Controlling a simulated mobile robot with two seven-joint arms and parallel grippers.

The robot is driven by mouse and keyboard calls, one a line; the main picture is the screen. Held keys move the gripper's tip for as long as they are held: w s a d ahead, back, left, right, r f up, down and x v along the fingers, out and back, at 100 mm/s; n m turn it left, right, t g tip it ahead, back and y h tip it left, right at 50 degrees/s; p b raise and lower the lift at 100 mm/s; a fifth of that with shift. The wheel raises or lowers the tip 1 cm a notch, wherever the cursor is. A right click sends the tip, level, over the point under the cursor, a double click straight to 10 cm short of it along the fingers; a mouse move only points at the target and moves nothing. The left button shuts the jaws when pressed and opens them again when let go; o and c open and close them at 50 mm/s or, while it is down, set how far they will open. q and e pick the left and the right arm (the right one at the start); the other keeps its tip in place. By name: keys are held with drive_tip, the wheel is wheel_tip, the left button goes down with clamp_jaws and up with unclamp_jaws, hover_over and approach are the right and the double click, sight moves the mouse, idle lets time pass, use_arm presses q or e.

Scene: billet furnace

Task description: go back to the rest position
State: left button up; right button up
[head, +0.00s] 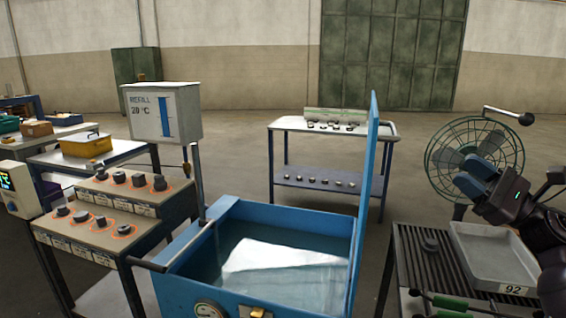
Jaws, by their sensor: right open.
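My right gripper (472,176) is at the right, a dark body with blue finger parts. It points up and to the left, in front of the round green fan (440,152), and its jaws are open. I see nothing held in it. It is above and behind a grey tray marked 92 (482,255), apart from it. My left gripper does not show in the head view.
The blue water tank (290,222) stands in the middle, its blue upright panel (366,190) on the right side. A ribbed table (418,268) carries the tray. Left are a stepped stand (128,198) with dark pieces and a gauge box (165,110). A trolley (290,123) stands behind.

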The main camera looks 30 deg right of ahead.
drive_tip(key=w+a+f+m+g+h, duration=0.1)
drive_tip(key=a+f+m+g+h, duration=0.25)
drive_tip(key=f+m+h, duration=1.1)
drive_tip(key=w+a+f+m+g+h, duration=0.1)
drive_tip(key=a+f+m+g+h, duration=0.25)
drive_tip(key=f+m, duration=1.2)
drive_tip(key=s+a+f+m+g+y, duration=0.5)
drive_tip(key=s+a+m, duration=0.35)
drive_tip(key=a, duration=0.35)
drive_tip(key=s+a+f+m+g+y, duration=0.3)
drive_tip(key=s+a+f+m+g, duration=0.3)
drive_tip(key=a+m, duration=0.4)
drive_tip(key=w+a+f+n+t, duration=0.1)
drive_tip(key=w+f+n+t, duration=0.1)
drive_tip(key=w+f+t, duration=0.5)
drive_tip(key=shift+w+a, duration=0.3)
drive_tip(key=shift+w, duration=0.15)
